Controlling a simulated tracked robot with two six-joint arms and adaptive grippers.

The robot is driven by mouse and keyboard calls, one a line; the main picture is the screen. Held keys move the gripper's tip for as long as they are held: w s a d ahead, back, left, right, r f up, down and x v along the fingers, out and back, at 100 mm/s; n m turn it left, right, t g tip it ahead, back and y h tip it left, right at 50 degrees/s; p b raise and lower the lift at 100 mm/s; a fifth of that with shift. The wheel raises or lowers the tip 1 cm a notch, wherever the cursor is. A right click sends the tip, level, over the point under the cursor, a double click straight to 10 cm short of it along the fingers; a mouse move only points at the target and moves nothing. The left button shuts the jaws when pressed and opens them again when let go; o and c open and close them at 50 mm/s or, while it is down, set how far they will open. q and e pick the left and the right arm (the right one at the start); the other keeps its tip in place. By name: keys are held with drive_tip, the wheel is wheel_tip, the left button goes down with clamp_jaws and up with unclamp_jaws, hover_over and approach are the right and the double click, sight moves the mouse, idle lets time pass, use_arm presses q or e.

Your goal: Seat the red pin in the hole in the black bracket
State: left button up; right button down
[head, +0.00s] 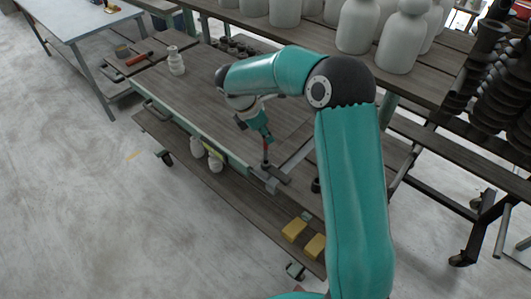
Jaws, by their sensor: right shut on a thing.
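My right gripper (264,139) points down over the wooden cart top and is shut on the red pin (266,152). Only a short red length of the pin shows below the fingers. The pin is roughly upright. Its lower end is at the black bracket (279,174), a small dark piece near the cart's front edge. The hole is too small to make out, so I cannot tell whether the tip is in it, touching or just above. My left gripper is not in view.
The wooden cart top (200,95) is mostly clear left of my gripper. A pale stacked pot (176,62), a red-handled tool (138,59) and small dark cups (233,46) stand toward its far end. Pale bottles (357,25) line a shelf behind. Yellow blocks (294,229) lie on the lower shelf.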

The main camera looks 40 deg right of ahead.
sight(266, 159)
drive_tip(key=shift+f, duration=0.8)
drive_tip(key=shift+f+b, duration=1.2)
drive_tip(key=shift+f, duration=1.2)
drive_tip(key=shift+f, duration=0.15)
drive_tip(key=c, duration=1.2)
unclamp_jaws()
drive_tip(key=shift+o, duration=0.2)
drive_tip(key=shift+r, duration=0.2)
